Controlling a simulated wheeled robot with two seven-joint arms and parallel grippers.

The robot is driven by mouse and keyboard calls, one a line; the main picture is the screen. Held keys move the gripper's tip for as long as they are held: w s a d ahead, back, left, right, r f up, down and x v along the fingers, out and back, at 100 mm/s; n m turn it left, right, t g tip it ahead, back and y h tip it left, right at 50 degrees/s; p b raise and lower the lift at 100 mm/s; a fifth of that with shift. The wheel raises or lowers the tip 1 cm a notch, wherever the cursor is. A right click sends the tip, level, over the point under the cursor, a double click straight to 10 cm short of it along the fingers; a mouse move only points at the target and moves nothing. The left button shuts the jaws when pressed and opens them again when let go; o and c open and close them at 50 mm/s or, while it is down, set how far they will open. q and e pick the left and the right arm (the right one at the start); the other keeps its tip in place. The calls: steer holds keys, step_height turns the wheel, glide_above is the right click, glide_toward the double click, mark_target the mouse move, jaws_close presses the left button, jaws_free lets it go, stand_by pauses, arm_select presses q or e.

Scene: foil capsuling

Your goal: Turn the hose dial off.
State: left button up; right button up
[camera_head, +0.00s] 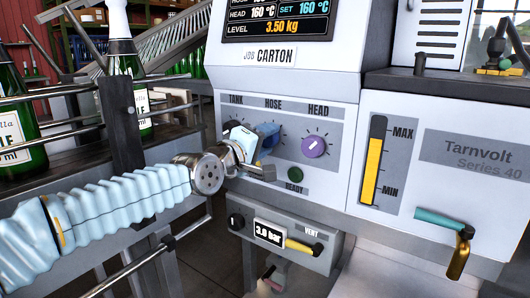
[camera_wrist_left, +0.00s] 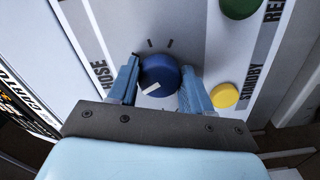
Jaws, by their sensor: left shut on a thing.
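The hose dial (camera_wrist_left: 160,76) is a round blue knob with a white pointer mark, seen in the left wrist view beside the HOSE label. The pointer lies toward the lower left of that view. My left gripper (camera_wrist_left: 158,84) has one finger on each side of the dial and is shut on it. In the head view my left gripper (camera_head: 259,146) reaches the panel under the HOSE label and hides most of the dial. My right gripper is not in view.
The purple head dial (camera_head: 314,146) is close to the right of my left gripper. The green READY button (camera_head: 295,174) is just below, and a yellow STANDBY button (camera_wrist_left: 224,95) shows in the wrist view. A pressure unit (camera_head: 285,239) sits lower. Bottles (camera_head: 20,128) stand at left.

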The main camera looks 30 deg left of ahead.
arm_select(q)
steer(key=n+b, duration=0.2)
steer(key=n, duration=0.1)
steer(key=shift+f+n, duration=0.15)
steer(key=shift+n, duration=0.25)
steer(key=shift+d+n+b, duration=0.1)
steer(key=shift+n+b, duration=0.3)
steer(key=shift+n, duration=0.5)
steer(key=n, duration=0.2)
steer(key=shift+r+n, duration=0.2)
steer(key=shift+n, duration=0.2)
steer(key=n, duration=1)
steer(key=shift+r, duration=0.2)
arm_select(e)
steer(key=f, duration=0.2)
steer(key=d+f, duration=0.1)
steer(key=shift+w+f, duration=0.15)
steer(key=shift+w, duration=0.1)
arm_select(q)
steer(key=shift+a+n, duration=0.2)
steer(key=shift+n, duration=0.1)
steer(key=o, duration=1)
steer(key=shift+o, duration=0.2)
